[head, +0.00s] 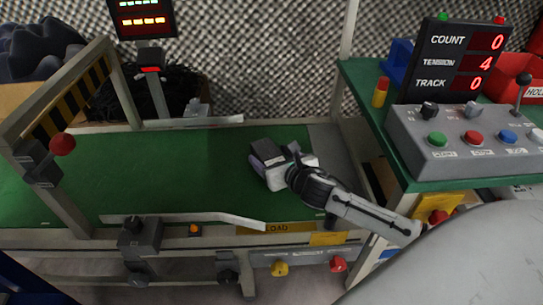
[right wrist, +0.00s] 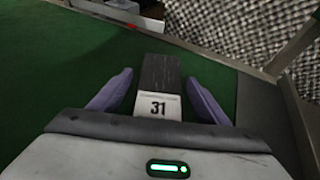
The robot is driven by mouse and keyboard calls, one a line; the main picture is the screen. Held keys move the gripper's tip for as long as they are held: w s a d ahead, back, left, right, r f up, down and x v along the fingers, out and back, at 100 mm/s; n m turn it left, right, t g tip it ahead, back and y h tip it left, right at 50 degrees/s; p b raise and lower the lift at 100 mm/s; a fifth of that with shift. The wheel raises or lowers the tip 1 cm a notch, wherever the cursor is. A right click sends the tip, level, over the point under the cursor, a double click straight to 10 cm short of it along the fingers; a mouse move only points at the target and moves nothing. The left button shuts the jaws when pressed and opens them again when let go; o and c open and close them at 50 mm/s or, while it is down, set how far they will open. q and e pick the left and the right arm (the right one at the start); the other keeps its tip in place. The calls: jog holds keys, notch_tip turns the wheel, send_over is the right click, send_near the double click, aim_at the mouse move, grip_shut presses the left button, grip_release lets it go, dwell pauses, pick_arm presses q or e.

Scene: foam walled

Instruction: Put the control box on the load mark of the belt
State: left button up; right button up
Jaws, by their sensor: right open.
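A dark box with a white label reading 31, which I take for the control box (head: 264,150), sits on the green belt (head: 215,185) near its right end. In the right wrist view the control box (right wrist: 160,80) lies between the two purple fingers, with a gap on each side. My right gripper (head: 268,158) is open around it and partly hides it in the head view. A yellow LOAD label (head: 278,228) is on the belt's front edge, nearer than the box. My left gripper is not in view.
A green table (head: 385,135) on the right holds a grey button console (head: 465,140) and a counter display (head: 460,60). Bent rails run along the belt's front (head: 185,218) and back (head: 190,122). A striped frame (head: 65,100) spans the belt at left. The belt's middle is clear.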

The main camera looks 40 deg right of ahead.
jog(key=shift+s+r, duration=0.25)
jog(key=shift+r, duration=0.05)
jog(key=p+v, duration=0.3)
jog(key=v, duration=0.4)
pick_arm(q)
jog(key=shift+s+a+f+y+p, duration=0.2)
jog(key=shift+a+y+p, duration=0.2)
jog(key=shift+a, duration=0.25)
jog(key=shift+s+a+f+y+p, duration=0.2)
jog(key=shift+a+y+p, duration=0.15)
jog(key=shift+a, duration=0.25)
pick_arm(e)
jog(key=shift+v, duration=2.2)
